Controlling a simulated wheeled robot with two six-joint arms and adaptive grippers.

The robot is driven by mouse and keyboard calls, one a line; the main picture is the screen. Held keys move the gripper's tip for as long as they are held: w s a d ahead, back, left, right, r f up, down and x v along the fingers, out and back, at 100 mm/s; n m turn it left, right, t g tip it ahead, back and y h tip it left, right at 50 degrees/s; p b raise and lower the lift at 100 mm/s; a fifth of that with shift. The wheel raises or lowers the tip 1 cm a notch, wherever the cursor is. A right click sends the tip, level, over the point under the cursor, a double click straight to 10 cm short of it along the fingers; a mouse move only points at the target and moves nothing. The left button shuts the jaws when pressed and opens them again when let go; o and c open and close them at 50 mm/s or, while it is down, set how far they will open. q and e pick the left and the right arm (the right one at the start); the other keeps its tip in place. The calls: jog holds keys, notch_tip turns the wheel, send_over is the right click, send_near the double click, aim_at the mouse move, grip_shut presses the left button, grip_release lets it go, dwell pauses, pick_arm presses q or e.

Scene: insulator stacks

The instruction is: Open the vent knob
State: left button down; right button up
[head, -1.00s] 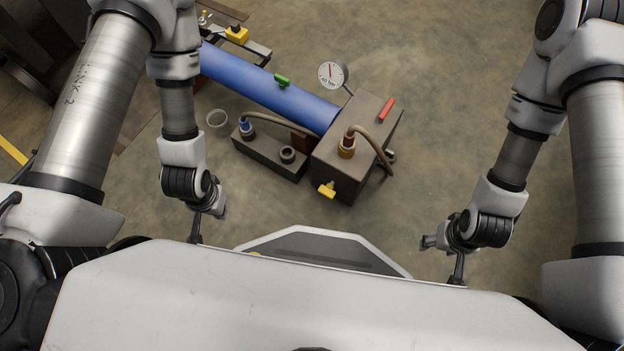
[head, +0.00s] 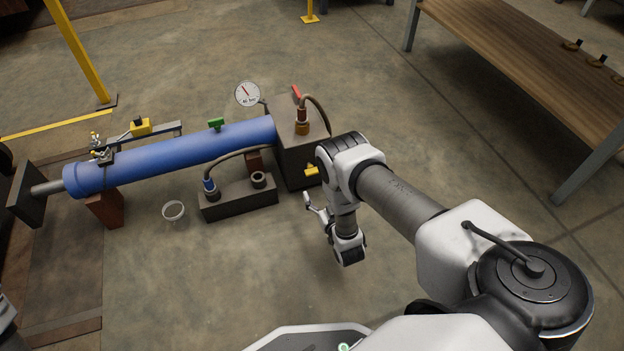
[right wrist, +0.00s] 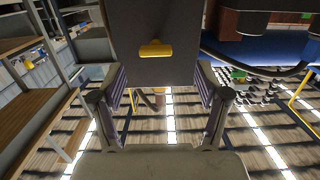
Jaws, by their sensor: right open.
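A yellow knob (head: 311,170) sits low on the front of a dark block (head: 290,155) at the end of the blue cylinder (head: 170,158). In the right wrist view the yellow knob (right wrist: 155,49) is level, ahead of and roughly centred between my spread fingers. My right gripper (head: 312,207) is in front of the block and below the knob in the head view. It is open (right wrist: 160,88) and empty, apart from the knob. I cannot tell from a label which is the vent knob.
A pressure gauge (head: 247,94) and a red handle (head: 296,92) are by the block's top. A hose (head: 240,152) runs to a low dark box (head: 238,200) with sockets. A wooden bench (head: 520,60) is at the right.

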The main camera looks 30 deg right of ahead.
aim_at(314, 174)
jog(key=shift+t, duration=0.6)
jog(key=b+x, duration=0.1)
jog(key=x, duration=0.1)
jog(key=b+x, duration=0.1)
jog(key=x, duration=0.2)
jog(key=b+x, duration=0.2)
jog(key=x, duration=0.1)
jog(key=shift+d+r, duration=0.1)
jog(key=shift+d, duration=0.3)
jog(key=shift+w+r, duration=0.2)
jog(key=shift+w, duration=0.05)
jog(key=shift+d, duration=0.1)
jog(key=c, duration=1.2)
